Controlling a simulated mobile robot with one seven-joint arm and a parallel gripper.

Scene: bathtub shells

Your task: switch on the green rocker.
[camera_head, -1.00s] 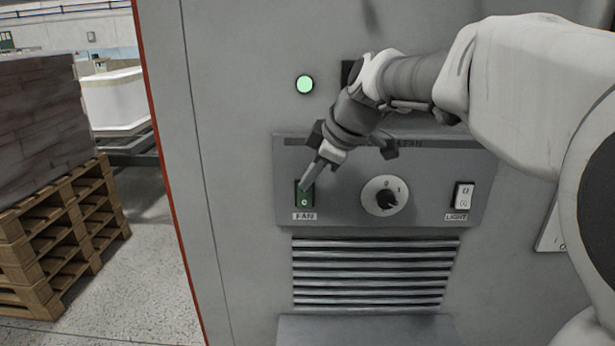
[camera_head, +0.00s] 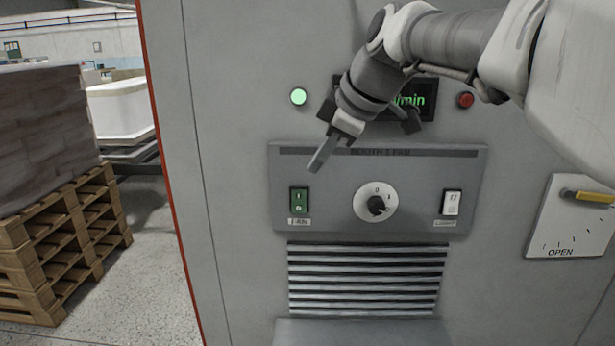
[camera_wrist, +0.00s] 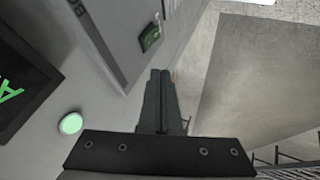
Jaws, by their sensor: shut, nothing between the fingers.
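The green rocker (camera_head: 299,201) sits at the left end of the grey control panel (camera_head: 335,215), above a label that reads FAN. It also shows in the wrist view (camera_wrist: 150,39), up and to the left of the fingers. My gripper (camera_head: 316,168) is shut and empty. Its fingertips are above and slightly right of the rocker, apart from it, in front of the panel's upper part. The rocker is fully visible in the head view, with marks on its upper and lower halves. Which half is pressed in is hard to tell.
A rotary knob (camera_head: 376,205) and a white LIGHT rocker (camera_head: 451,202) share the panel. Above are a lit green lamp (camera_head: 299,97), a red button (camera_head: 466,100) and a partly covered display (camera_head: 418,101). A yellow lever (camera_head: 592,197) is at right. Pallets (camera_head: 65,235) stand left.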

